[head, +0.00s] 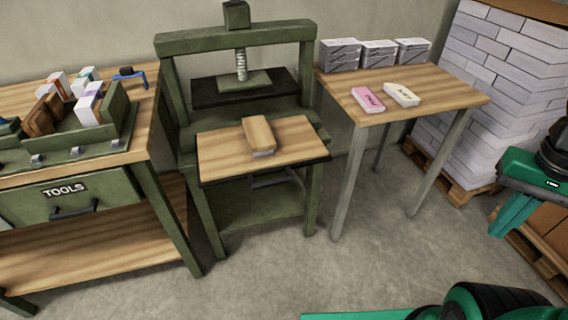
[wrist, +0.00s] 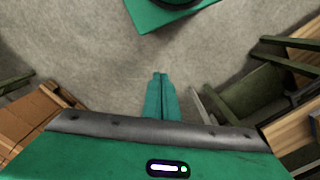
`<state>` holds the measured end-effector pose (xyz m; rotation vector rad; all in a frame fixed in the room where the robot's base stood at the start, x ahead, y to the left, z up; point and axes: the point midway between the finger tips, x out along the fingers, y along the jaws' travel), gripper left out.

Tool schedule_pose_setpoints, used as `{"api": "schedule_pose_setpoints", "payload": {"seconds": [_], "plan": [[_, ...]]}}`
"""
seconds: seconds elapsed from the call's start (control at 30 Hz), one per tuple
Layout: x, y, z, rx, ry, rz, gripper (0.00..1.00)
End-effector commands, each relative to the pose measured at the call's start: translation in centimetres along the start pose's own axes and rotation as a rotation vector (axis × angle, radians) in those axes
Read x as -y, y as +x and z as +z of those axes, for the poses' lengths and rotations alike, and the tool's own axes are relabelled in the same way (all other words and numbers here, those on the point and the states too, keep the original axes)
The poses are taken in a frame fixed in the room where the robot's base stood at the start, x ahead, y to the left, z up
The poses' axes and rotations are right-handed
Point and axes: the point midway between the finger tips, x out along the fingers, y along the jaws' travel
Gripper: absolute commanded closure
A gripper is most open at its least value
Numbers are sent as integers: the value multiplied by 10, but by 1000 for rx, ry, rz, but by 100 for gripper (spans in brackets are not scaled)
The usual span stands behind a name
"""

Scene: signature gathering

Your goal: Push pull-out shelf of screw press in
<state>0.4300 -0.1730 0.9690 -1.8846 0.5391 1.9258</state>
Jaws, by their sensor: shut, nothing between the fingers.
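The green screw press (head: 172,100) stands against the wall in the middle of the head view. Its wooden pull-out shelf (head: 220,150) sticks out toward me from the frame, below the dark press plate (head: 206,93). A tan book or block (head: 258,134) lies on the shelf. My gripper (head: 503,228) hangs at the right edge of the head view, far to the right of the press and apart from it. In the wrist view my gripper (wrist: 158,76) points over bare floor with its fingers together and nothing between them.
A side table (head: 440,90) right of the press holds paper stacks (head: 378,53), a pink pack (head: 368,99) and a cream pack (head: 402,94). A workbench (head: 145,120) stands left. Paper bundles on a pallet (head: 460,183) fill the back right. The floor (head: 270,270) in front is clear.

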Motion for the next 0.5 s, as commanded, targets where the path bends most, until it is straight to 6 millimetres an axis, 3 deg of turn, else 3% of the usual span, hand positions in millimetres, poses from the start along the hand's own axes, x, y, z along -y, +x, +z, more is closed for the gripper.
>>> {"api": "schedule_pose_setpoints", "payload": {"seconds": [0.33,0.43,0.5], "plan": [[-2,-4,6,-19,-35,-7,100],[14,-1,-10,-46,-165,-5,100],[36,4,-31,-79,-328,-6,100]]}}
